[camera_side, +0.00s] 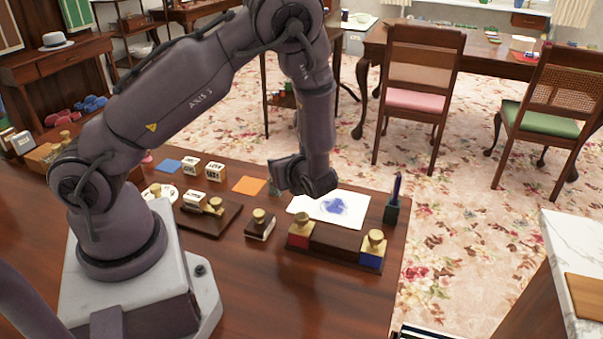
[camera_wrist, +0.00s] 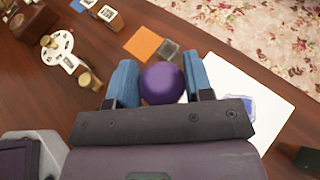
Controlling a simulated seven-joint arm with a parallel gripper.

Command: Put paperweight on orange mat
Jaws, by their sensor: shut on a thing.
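My gripper (camera_wrist: 159,76) is shut on a round purple ball, taken as the paperweight (camera_wrist: 162,84), with a blue finger on each side in the wrist view. In the side view my gripper (camera_side: 302,179) is over the table, between the orange mat and the white sheet; its fingers and the ball are hidden there. The orange mat (camera_wrist: 143,45) lies flat and bare, ahead and slightly left of the ball in the wrist view. In the side view the orange mat (camera_side: 249,185) is left of my gripper. I cannot tell how high the ball is.
A small grey glassy block (camera_wrist: 168,50) stands beside the orange mat. The white sheet (camera_side: 312,210) with a blue print lies to the right. A stamp rack (camera_side: 337,242), a dark stamp (camera_side: 260,226) and a pen holder (camera_side: 391,212) stand nearby. A blue mat (camera_side: 167,166) lies further left.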

